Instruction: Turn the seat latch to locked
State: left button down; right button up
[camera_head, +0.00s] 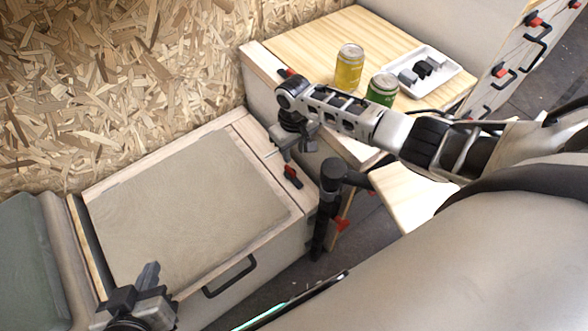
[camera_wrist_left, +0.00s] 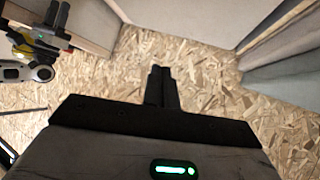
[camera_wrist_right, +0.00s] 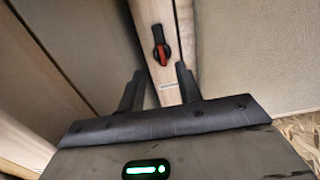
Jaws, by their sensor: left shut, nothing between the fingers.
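The seat latch (camera_head: 292,176), a small red and black turn handle, sits on the pale wood edge strip of the seat box (camera_head: 185,205). It also shows in the right wrist view (camera_wrist_right: 161,50), where the handle points roughly along the strip. My right gripper (camera_head: 280,153) is over the strip just above and left of the latch in the head view. In the right wrist view its fingers (camera_wrist_right: 156,88) are apart and empty, with the latch beyond them. My left gripper (camera_head: 150,272) is shut and empty at the seat box's front left; its fingers (camera_wrist_left: 161,85) are together.
A wooden counter (camera_head: 310,38) stands behind, with a yellow can (camera_head: 348,67), a green can (camera_head: 382,89) and a white tray (camera_head: 440,72) of dark pieces. Another red latch (camera_head: 286,73) is at its edge. A black handle (camera_head: 230,277) is on the seat's front.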

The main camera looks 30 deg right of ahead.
aim_at(294, 174)
notch_tip(294, 174, down, 11)
jog(key=b, duration=0.4)
jog(key=shift+r, duration=0.15)
grip_shut()
